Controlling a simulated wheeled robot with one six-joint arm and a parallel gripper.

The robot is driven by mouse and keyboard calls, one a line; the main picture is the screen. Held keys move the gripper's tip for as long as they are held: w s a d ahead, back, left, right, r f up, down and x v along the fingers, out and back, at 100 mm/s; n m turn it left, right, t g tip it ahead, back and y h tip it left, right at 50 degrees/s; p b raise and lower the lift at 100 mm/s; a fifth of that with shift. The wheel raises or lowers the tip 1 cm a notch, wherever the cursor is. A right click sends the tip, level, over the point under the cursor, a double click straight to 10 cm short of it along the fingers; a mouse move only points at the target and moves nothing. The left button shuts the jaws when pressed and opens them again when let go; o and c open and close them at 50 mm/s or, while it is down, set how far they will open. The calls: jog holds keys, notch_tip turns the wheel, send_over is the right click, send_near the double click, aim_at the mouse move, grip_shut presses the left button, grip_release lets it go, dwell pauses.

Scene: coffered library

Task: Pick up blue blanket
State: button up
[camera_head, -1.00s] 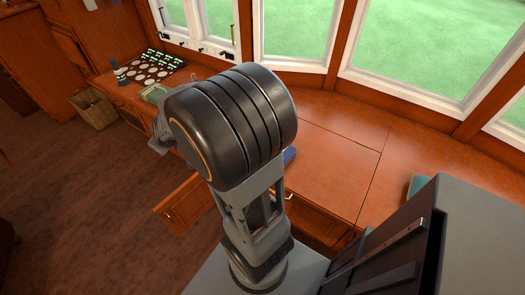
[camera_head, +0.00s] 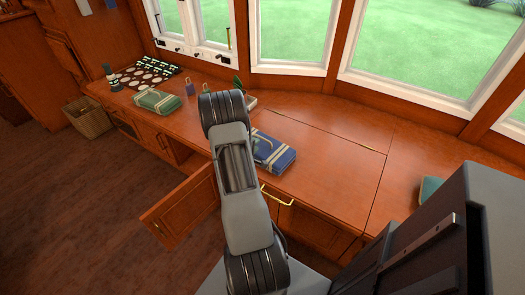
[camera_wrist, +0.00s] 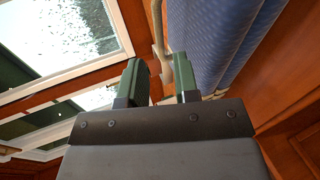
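The blue blanket (camera_head: 273,152) lies folded on the wooden desk, with pale stripes across it. It is just right of my arm in the head view, and its left end is partly covered. In the wrist view the blue blanket (camera_wrist: 212,38) fills the upper right, close behind the right finger. My gripper (camera_wrist: 160,80) has two green fingers standing apart, with a pale edge showing in the gap beyond them. I cannot tell whether a finger touches the cloth. My arm hides most of the gripper in the head view.
A folded green blanket (camera_head: 157,101) lies on the desk (camera_head: 325,150) to the left. A cabinet door (camera_head: 182,207) stands open below the desk front. A wicker basket (camera_head: 88,117) is on the floor. Windows line the back.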

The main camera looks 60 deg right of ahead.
aim_at(262, 138)
jog(key=shift+b+x, duration=0.75)
jog(key=shift+x, duration=3.25)
jog(key=shift+w, duration=0.2)
grip_shut()
jog(key=shift+s+f, duration=0.1)
